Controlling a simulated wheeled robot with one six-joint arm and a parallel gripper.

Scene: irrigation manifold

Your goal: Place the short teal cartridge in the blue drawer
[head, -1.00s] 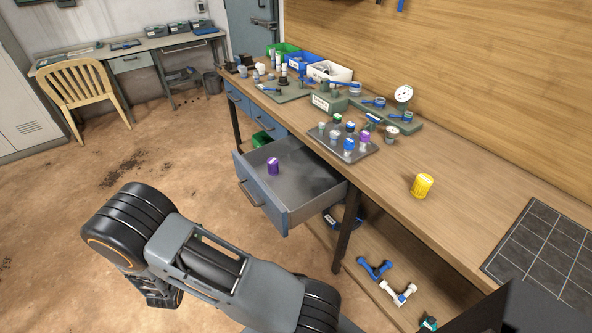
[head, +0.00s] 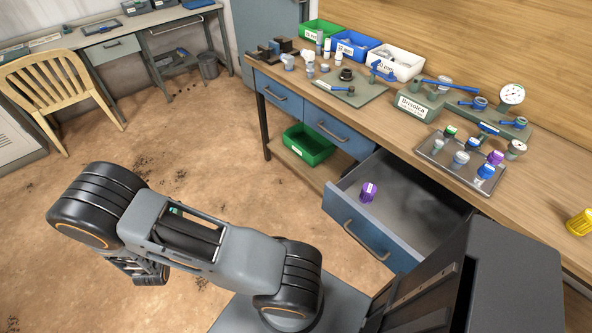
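The blue drawer (head: 366,232) stands open under the bench, with a grey inside. A purple ribbed cartridge (head: 369,192) stands upright in its front left part; the rest of the drawer floor looks bare. I cannot clearly make out the short teal cartridge. A small teal patch (head: 175,210) shows at my arm's link, too little to identify. My gripper (head: 140,270) is at the lower left, over the floor and well apart from the drawer. It is mostly hidden behind my arm; its fingertips and anything between them cannot be made out.
A grey tray (head: 428,150) on the bench holds several small capped cartridges. A yellow cartridge (head: 581,222) stands at the right. Green (head: 321,34), blue (head: 352,48) and white (head: 396,64) bins stand at the back. A green bin (head: 308,146) sits below the bench.

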